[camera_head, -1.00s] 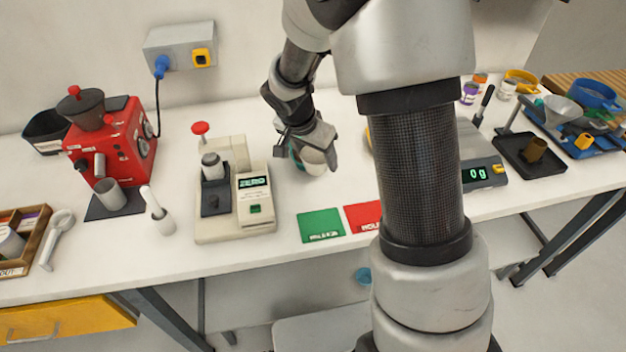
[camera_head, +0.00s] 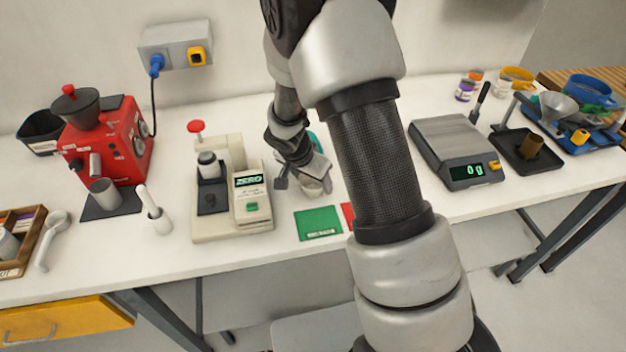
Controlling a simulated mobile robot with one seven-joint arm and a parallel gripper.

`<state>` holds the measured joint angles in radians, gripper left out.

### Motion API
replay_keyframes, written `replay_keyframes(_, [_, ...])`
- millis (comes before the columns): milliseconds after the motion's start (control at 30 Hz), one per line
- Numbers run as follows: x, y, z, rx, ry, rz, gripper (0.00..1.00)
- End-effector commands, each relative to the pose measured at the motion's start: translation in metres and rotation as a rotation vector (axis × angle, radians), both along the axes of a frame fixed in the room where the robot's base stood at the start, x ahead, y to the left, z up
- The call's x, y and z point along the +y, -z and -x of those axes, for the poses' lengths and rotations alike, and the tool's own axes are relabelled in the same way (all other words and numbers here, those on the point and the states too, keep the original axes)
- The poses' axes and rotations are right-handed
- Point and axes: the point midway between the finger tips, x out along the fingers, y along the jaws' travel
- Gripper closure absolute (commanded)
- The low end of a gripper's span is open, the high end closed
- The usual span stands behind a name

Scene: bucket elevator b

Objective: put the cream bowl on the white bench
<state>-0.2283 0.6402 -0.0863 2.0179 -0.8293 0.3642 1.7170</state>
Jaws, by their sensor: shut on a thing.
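The cream bowl (camera_head: 314,187) shows as a small pale rounded shape at the fingers of my gripper (camera_head: 303,184), partly covered by them. My gripper is shut on it, pointing down over the white bench (camera_head: 270,290), just right of the cream press-like device. I cannot tell whether the bowl touches the bench top.
The cream device (camera_head: 235,205) with a ZERO label stands close on the left. A green card (camera_head: 319,223) and a red card (camera_head: 348,214) lie in front. A scale (camera_head: 455,150) is right of my arm. A teal thing (camera_head: 313,141) shows behind my gripper.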

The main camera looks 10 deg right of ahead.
Motion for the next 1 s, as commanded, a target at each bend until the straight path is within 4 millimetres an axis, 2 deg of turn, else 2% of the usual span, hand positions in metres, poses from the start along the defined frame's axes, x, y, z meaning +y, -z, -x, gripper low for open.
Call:
replay_keyframes(133, [0.0,0.005,0.0,-0.001,0.0,0.001,0.64])
replay_keyframes(167, [0.0,0.003,0.0,0.0,0.0,0.0,0.34])
replay_keyframes(233, [0.0,0.003,0.0,0.0,0.0,0.0,0.22])
replay_keyframes(267, [0.0,0.003,0.0,0.0,0.0,0.0,0.2])
replay_keyframes(533, [0.0,0.002,0.0,0.0,0.0,0.0,0.2])
replay_keyframes(667, [0.0,-0.005,0.0,0.0,0.0,0.0,0.2])
replay_keyframes(767, [0.005,-0.019,0.004,-0.004,0.001,-0.001,0.2])
replay_keyframes(1000, [0.02,-0.068,0.018,-0.005,0.0,-0.002,0.2])
